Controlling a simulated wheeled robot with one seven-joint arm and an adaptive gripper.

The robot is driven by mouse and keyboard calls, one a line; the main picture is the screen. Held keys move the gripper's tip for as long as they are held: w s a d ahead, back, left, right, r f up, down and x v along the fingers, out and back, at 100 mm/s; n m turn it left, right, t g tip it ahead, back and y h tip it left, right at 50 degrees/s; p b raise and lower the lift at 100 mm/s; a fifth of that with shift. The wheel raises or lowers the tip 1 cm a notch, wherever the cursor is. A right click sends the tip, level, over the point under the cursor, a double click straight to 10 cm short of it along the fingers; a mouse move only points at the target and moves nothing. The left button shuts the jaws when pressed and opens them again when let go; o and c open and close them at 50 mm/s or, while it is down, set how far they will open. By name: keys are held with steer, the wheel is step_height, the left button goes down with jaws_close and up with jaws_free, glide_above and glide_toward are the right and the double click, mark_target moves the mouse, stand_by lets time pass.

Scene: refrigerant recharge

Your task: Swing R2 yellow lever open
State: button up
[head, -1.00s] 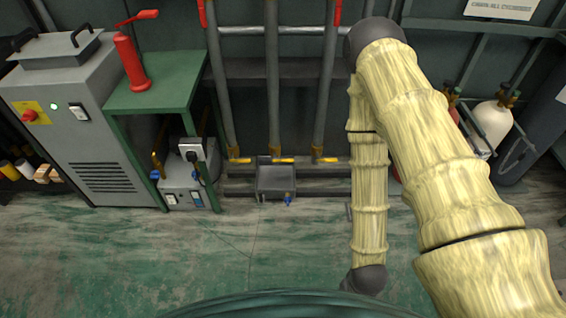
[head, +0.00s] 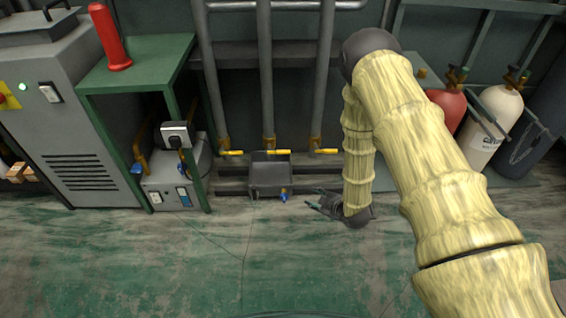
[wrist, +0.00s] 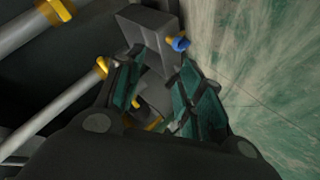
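Three grey vertical pipes each carry a yellow lever near the floor: a left lever (head: 231,152), a middle lever (head: 278,152) and a right lever (head: 327,151). All three lie roughly sideways in the head view; I cannot read which is R2. My gripper (head: 318,204) is low, in front of and below the right lever, pointing left. In the wrist view my gripper (wrist: 161,72) is open. A yellow part (wrist: 155,123) shows between and behind its fingers, partly hidden by them. I see no clear contact with it.
A grey box (head: 270,178) with a blue valve (head: 284,196) stands low among the pipes, close beyond my fingertips in the wrist view. A green table (head: 140,62) and grey cabinet are left. Red (head: 447,105) and cream (head: 492,125) cylinders are right. Front floor is clear.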

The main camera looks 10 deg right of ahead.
steer(key=w+a+n+t+y+b, duration=0.1)
steer(key=w+n+t+y+b, duration=0.15)
steer(key=w+n+b, duration=0.55)
steer(key=n+y, duration=0.3)
glide_toward(285, 153)
steer(key=shift+b+x, duration=2.4)
steer(key=shift+x, duration=3.25)
steer(key=shift+f, duration=0.1)
steer(key=shift+c, duration=0.5)
jaws_close()
